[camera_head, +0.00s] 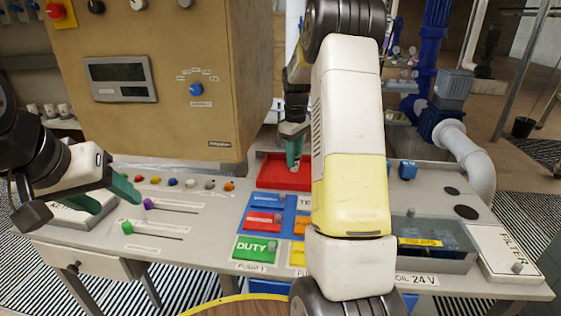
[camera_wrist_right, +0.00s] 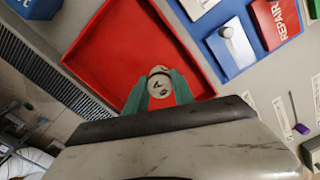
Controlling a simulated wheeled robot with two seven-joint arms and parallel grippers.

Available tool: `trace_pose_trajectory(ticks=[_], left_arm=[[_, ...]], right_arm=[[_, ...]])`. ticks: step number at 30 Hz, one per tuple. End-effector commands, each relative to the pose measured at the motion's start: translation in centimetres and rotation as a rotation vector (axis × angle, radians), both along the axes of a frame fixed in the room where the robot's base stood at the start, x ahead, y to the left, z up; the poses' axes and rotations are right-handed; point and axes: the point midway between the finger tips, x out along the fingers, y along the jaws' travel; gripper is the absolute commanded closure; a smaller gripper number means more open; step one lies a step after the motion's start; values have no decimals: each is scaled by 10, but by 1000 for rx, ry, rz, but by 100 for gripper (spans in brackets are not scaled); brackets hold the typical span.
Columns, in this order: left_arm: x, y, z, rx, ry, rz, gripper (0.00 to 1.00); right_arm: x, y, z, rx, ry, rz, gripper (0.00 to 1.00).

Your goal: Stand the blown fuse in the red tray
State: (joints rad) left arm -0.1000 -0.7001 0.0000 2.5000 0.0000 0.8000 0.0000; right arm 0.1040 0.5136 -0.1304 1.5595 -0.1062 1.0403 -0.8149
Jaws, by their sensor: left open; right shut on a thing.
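The red tray (camera_head: 268,175) lies at the back middle of the bench and appears empty apart from what I hold. It fills much of the right wrist view (camera_wrist_right: 112,50). My right gripper (camera_head: 294,158) points down over the tray, its green fingers (camera_wrist_right: 160,92) shut on the fuse. The fuse (camera_wrist_right: 159,82) shows its pale, round, marked end between the fingertips. It looks roughly upright; I cannot tell whether its lower end touches the tray floor. My left gripper (camera_head: 112,197) is open and empty over the bench's left side.
A blue board with labelled plates (camera_head: 263,222) is in front of the tray. Coloured knobs (camera_head: 172,182) and slider levers (camera_head: 148,204) are on the left. A clear-sided bin (camera_head: 432,241) and the FILTER plate (camera_head: 500,250) are on the right. A tan cabinet (camera_head: 160,130) stands behind.

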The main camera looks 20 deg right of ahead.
Motion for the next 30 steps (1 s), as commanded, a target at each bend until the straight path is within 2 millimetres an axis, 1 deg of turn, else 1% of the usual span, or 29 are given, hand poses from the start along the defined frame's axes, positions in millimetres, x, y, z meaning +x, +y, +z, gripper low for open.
trace_pose_trajectory(ticks=[1,5,12,13,23,24,27,30], left_arm=[[0,0,0,0,0,0,44],[0,0,0,0,0,0,44],[0,0,0,0,0,0,44],[0,0,0,0,0,0,44],[0,0,0,0,0,0,44],[0,0,0,0,0,0,44],[0,0,0,0,0,0,44],[0,0,0,0,0,0,44]], right_arm=[[1,-5,0,0,0,0,100],[1,-9,-4,0,0,1,100],[1,-9,-34,0,2,1,100],[1,-9,-36,-1,2,1,100],[1,-9,-39,-1,1,1,100],[1,-9,-39,-1,1,1,66],[1,-9,-39,-1,1,1,48],[1,-9,-38,-1,1,1,48]])
